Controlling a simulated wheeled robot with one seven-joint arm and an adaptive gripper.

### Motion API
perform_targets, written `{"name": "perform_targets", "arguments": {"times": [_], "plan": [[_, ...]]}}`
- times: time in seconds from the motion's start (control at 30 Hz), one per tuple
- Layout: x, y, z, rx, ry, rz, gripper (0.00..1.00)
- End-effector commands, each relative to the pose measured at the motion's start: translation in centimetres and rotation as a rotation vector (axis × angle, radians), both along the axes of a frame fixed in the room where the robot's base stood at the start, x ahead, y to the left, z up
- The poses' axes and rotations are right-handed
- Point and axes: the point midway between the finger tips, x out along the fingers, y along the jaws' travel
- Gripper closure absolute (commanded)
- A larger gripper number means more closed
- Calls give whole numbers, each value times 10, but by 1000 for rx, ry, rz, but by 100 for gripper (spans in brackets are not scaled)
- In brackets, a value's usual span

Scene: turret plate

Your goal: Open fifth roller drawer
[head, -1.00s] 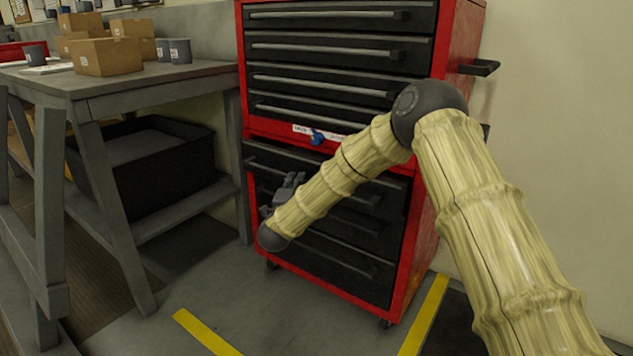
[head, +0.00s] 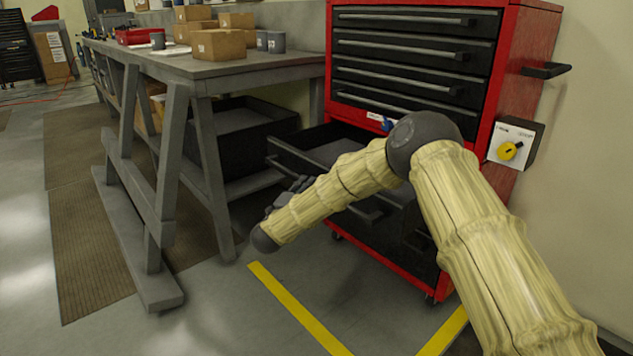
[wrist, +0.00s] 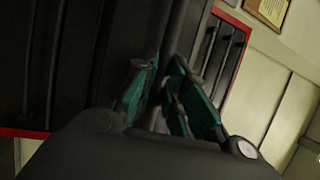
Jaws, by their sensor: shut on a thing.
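The red roller cabinet (head: 513,60) with black drawers stands at the right of centre in the head view. Its fifth drawer (head: 322,150), the top one of the lower section, stands pulled out, and part of its inside shows. My gripper (head: 292,188) is at that drawer's front, partly hidden behind my arm. In the wrist view, my gripper's green-padded fingers (wrist: 172,85) are closed in on the dark drawer handle. The grip point itself is dark and hard to make out. The four upper drawers (head: 412,45) are shut.
A grey workbench (head: 240,70) with cardboard boxes (head: 219,44) and cups stands at the left, close to the open drawer. A black bin (head: 240,145) sits on its lower shelf. Yellow tape (head: 298,308) marks the floor, which is clear in front.

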Motion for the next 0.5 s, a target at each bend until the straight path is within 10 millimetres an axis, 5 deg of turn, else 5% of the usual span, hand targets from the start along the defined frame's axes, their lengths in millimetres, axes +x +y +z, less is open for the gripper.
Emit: {"name": "perform_targets", "arguments": {"times": [0.5], "plan": [[-6, 17, 1, 2, -1, 0, 100]]}}
